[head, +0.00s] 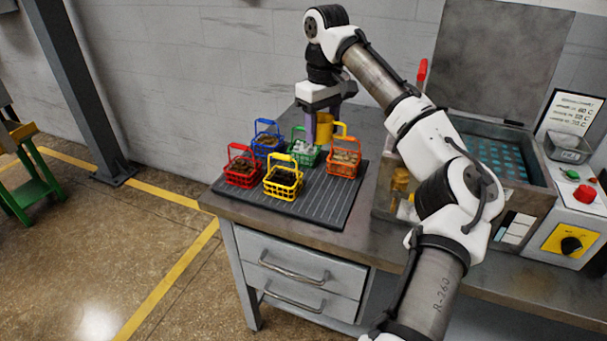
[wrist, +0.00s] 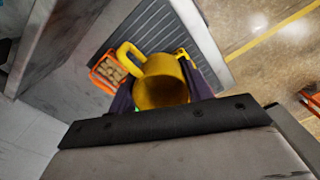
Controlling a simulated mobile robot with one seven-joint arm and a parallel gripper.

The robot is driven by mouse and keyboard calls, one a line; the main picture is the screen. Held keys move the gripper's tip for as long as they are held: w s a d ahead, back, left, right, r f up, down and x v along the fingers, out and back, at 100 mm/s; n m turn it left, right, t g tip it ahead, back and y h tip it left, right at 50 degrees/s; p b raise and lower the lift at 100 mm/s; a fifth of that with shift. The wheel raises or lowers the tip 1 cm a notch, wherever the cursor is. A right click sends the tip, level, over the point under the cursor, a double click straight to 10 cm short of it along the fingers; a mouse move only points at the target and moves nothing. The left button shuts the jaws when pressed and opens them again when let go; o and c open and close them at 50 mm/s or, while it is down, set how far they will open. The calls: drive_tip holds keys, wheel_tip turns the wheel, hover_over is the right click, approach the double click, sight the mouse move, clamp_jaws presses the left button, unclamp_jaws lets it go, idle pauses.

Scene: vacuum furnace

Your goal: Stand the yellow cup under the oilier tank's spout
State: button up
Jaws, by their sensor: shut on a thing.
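The yellow cup (head: 325,127) is held in my gripper (head: 319,122), above the far side of the baskets on the dark mat. It looks about upright, with its handle to the right in the head view. In the wrist view the cup (wrist: 160,82) sits between two dark purple fingers, its handle at the upper left. An open tank (head: 536,172) with a blue-green perforated inside stands at the right of the bench. A brass-coloured fitting (head: 400,182) shows at its left, partly behind my arm. I cannot make out a spout clearly or compare the oil in any tanks.
Several coloured wire baskets with small parts, including a yellow one (head: 283,180) and an orange one (head: 344,160), stand on the ribbed mat (head: 315,208). A control box (head: 572,225) with a red button stands at far right. Bare bench shows between mat and tank.

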sight(319, 204)
wheel_tip(319, 204, down, 19)
drive_tip(key=shift+s+f+p, duration=0.1)
drive_tip(key=shift+s+p, duration=0.05)
drive_tip(key=shift+p, duration=0.4)
drive_tip(key=o, duration=1.1)
drive_tip(key=shift+f, duration=0.1)
